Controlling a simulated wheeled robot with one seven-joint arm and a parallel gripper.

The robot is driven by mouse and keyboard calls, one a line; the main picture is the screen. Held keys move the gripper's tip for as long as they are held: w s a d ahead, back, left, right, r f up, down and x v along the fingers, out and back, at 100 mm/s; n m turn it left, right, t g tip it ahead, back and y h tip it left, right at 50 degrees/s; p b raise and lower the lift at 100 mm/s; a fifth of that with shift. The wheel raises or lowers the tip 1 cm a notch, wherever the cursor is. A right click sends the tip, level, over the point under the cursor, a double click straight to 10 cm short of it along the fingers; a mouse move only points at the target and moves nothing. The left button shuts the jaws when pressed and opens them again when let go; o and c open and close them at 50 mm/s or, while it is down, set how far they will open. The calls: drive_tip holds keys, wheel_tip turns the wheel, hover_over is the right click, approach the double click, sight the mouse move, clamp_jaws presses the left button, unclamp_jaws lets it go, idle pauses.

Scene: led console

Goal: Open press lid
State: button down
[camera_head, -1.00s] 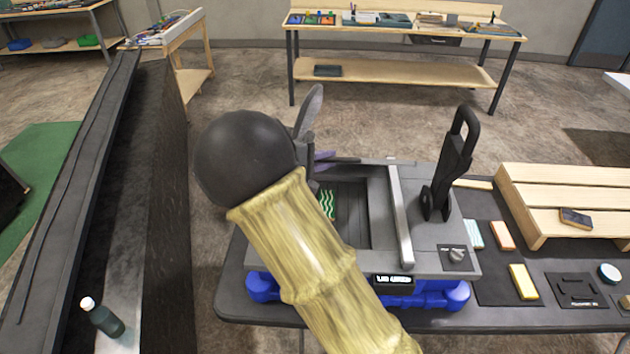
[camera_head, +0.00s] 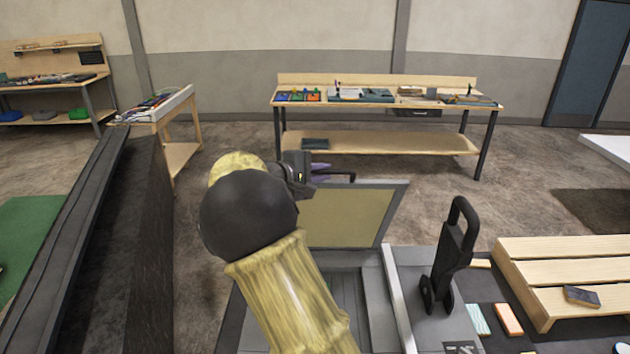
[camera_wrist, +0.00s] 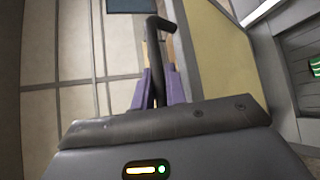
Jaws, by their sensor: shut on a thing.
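The press lid (camera_head: 345,217) is a grey-framed panel with a tan inner face. It stands raised at the back of the press (camera_head: 376,310), its tan face toward the head camera. My gripper (camera_head: 322,173) is at the lid's upper left, partly behind my arm. In the wrist view my gripper's purple fingers (camera_wrist: 158,88) are closed around the black lid handle (camera_wrist: 160,32); its end also shows in the head view (camera_head: 343,176). The lid's tan face (camera_wrist: 220,55) is right of the fingers. A green wavy pattern (camera_wrist: 315,66) shows in the press bed.
A black upright lever (camera_head: 452,255) stands on the press's right side, beside a pale bar (camera_head: 397,300). A wooden slatted rack (camera_head: 560,275) is farther right. A dark wall-like panel (camera_head: 130,255) stands at left. Open floor lies behind the press, before a wooden bench (camera_head: 380,137).

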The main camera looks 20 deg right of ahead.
drive_tip(key=shift+w, duration=0.3)
drive_tip(key=shift+d, duration=0.1)
drive_tip(key=c, duration=1.7)
unclamp_jaws()
drive_tip(key=shift+s+a+r, duration=0.1)
drive_tip(key=shift+s+a, duration=0.1)
